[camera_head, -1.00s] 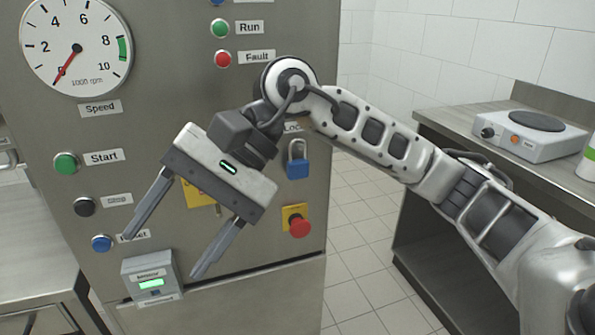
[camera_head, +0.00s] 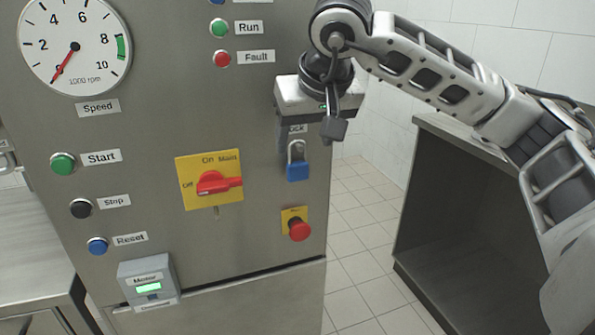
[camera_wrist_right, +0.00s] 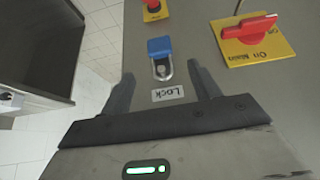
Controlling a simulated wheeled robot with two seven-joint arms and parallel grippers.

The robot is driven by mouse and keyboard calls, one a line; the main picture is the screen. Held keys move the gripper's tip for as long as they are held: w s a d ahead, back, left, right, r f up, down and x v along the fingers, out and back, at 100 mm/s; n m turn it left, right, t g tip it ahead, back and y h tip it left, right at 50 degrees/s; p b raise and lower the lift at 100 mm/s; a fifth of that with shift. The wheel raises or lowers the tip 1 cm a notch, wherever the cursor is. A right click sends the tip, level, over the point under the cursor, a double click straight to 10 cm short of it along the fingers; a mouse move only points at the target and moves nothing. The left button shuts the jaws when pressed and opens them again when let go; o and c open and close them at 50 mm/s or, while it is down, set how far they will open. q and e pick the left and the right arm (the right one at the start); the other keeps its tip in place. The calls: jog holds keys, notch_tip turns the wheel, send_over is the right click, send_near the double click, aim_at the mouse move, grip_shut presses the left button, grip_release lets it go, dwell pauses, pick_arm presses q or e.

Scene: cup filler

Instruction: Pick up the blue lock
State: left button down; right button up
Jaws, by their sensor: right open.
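The blue lock (camera_head: 298,168) is a padlock with a blue body and a metal shackle. It is on the right side of the steel cabinet front, below the "Lock" label. My right gripper (camera_head: 290,135) is just above it in the head view, its fingers mostly hidden. In the right wrist view the right gripper (camera_wrist_right: 160,80) is open, its two fingers apart on either side of the "Lock" label and shackle. The lock (camera_wrist_right: 160,47) shows there just beyond the fingertips, between their lines. Nothing is in the gripper. My left gripper is not in view.
The red main switch (camera_head: 218,184) on its yellow plate is left of the lock. A red emergency button (camera_head: 298,228) is below it. The steel cabinet (camera_head: 240,235) carries several buttons and a gauge (camera_head: 75,45). A counter (camera_head: 450,135) stands at right, with floor between.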

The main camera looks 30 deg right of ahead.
aim_at(298, 163)
jog(key=x, duration=0.6)
jog(key=shift+w+f, duration=0.1)
jog(key=shift+f, duration=0.15)
jog(key=c, duration=1.1)
jog(key=shift+r, duration=0.1)
